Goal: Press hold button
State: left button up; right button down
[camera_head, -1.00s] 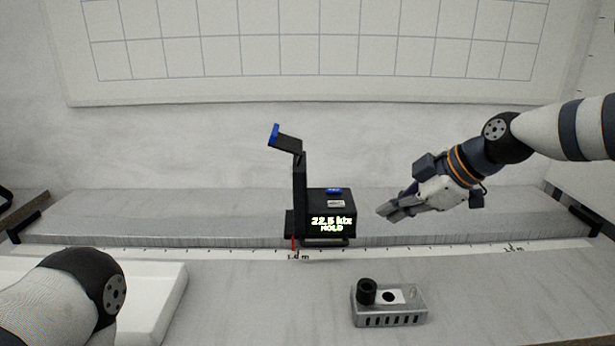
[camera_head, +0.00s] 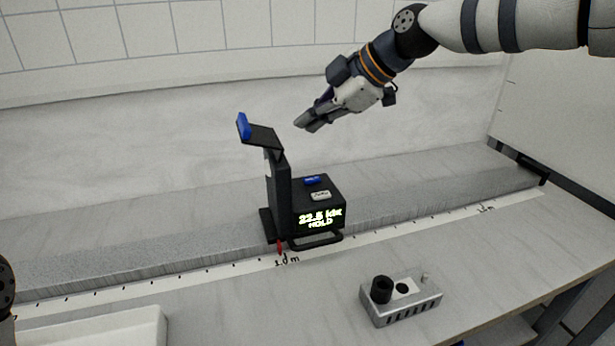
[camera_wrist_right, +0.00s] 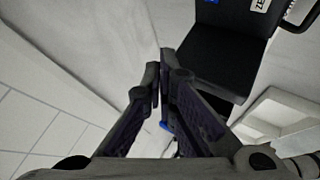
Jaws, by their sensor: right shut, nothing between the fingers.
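A black light meter (camera_head: 333,197) stands on a rail on the bench. Its lit display (camera_head: 320,218) reads about 22.5 klx with HOLD below. On its top are a blue button (camera_head: 312,180) and a pale labelled button (camera_head: 320,195); their lettering is too small to read. In the right wrist view the meter's dark body (camera_wrist_right: 215,60) is at the upper right. My right gripper (camera_head: 302,125) is shut and empty, in the air above and behind the meter's top, apart from it. Its fingertips also show in the right wrist view (camera_wrist_right: 161,75). My left gripper is out of view.
A tilted arm with a blue end (camera_head: 243,126) rises from the meter's left side, close to my right gripper. A grey perforated box (camera_head: 405,306) with a black knob sits in front. A white tray (camera_head: 110,328) lies at the lower left. A ruler strip (camera_head: 400,224) runs along the rail.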

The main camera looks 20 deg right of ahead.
jog(key=b, duration=0.1)
send_over(310, 181)
notch_tip(310, 181, down, 7)
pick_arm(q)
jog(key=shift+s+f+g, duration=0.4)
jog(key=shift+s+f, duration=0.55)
pick_arm(e)
jog(key=shift+d+f, duration=0.1)
jog(key=shift+f, duration=0.85)
pick_arm(q)
jog(key=shift+b, duration=0.3)
pick_arm(e)
jog(key=shift+f, duration=0.1)
jog(key=shift+f, duration=0.3)
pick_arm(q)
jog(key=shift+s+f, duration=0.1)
pick_arm(e)
jog(key=shift+f, duration=0.4)
jog(key=shift+r, duration=0.1)
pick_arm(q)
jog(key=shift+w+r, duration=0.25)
pick_arm(e)
jog(key=shift+r, duration=0.75)
